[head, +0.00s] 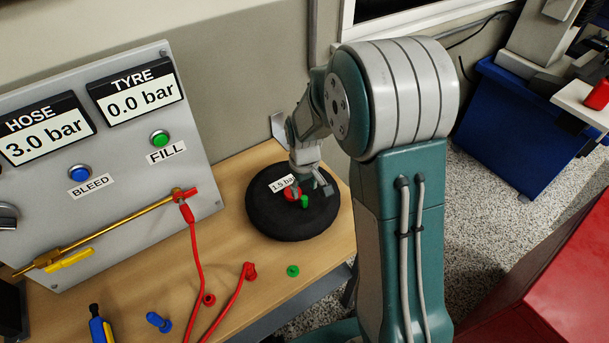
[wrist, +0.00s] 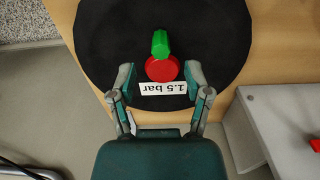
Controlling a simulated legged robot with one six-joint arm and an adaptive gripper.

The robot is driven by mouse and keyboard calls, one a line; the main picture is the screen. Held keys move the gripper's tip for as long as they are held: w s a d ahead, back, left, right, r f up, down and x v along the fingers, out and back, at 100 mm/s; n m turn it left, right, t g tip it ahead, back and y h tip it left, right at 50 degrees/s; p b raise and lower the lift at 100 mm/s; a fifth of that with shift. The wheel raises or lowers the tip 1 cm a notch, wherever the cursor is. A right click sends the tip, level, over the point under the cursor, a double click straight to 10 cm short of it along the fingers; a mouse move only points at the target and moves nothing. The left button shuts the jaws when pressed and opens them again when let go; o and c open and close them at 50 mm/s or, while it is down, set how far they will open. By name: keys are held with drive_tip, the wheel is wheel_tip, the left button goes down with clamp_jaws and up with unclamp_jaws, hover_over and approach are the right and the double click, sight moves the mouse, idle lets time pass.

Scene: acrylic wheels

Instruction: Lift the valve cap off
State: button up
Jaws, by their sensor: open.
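The green valve cap (head: 305,202) is on the black tyre (head: 268,222), which lies flat on the wooden bench. In the wrist view the green cap (wrist: 160,43) stands next to a red round part (wrist: 164,69) and partly overlaps it. My gripper (head: 310,186) is over the tyre, open and empty. In the wrist view the fingertips of my gripper (wrist: 159,76) are spread to either side of the red part, with the cap just beyond them. I cannot tell how high the fingertips are above the tyre.
A "1.5 bar" label (wrist: 163,88) lies on the tyre. A grey panel (head: 130,220) with HOSE 3.0 bar and TYRE 0.0 bar displays stands left. Red hoses (head: 198,260), a small green piece (head: 292,271) and a blue piece (head: 158,321) are on the bench (head: 262,300).

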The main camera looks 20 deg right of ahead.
sight(304, 197)
wheel_tip(304, 197, down, 4)
drive_tip(key=shift+a+r, duration=0.1)
drive_tip(key=shift+a, duration=0.05)
drive_tip(key=shift+f, duration=0.5)
clamp_jaws()
